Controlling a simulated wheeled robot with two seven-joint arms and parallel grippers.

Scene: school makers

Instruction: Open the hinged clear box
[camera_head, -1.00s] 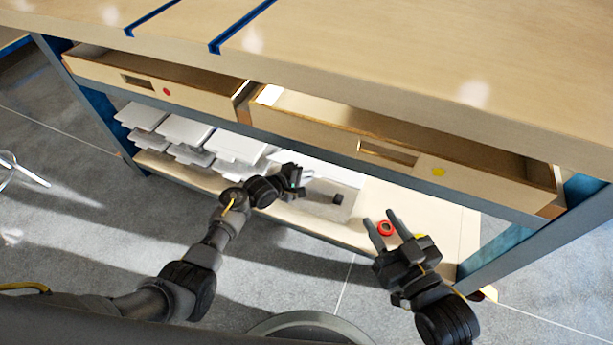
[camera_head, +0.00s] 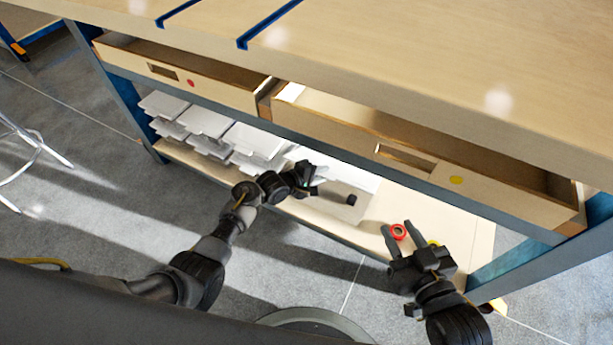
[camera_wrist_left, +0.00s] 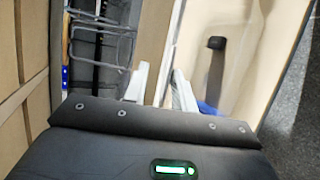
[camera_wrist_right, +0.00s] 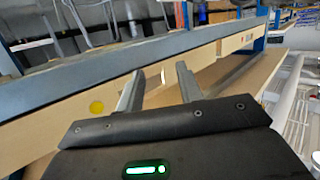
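The clear box (camera_head: 335,208) looks like a flat, see-through shape on the lower shelf, with a small black part (camera_head: 350,199) on it. The left wrist view also shows the black part (camera_wrist_left: 216,42); the box's edges are hard to make out. My left gripper (camera_head: 316,185) is just left of the black part and apart from it. Its fingers (camera_wrist_left: 160,85) are parted with nothing between them. My right gripper (camera_head: 397,238) is open and empty near the shelf's right part. I cannot tell whether the lid is shut.
Two pulled-out drawers (camera_head: 500,190) overhang the lower shelf (camera_head: 455,215). White stacked trays (camera_head: 208,122) fill the shelf's left part. The floor in front is open.

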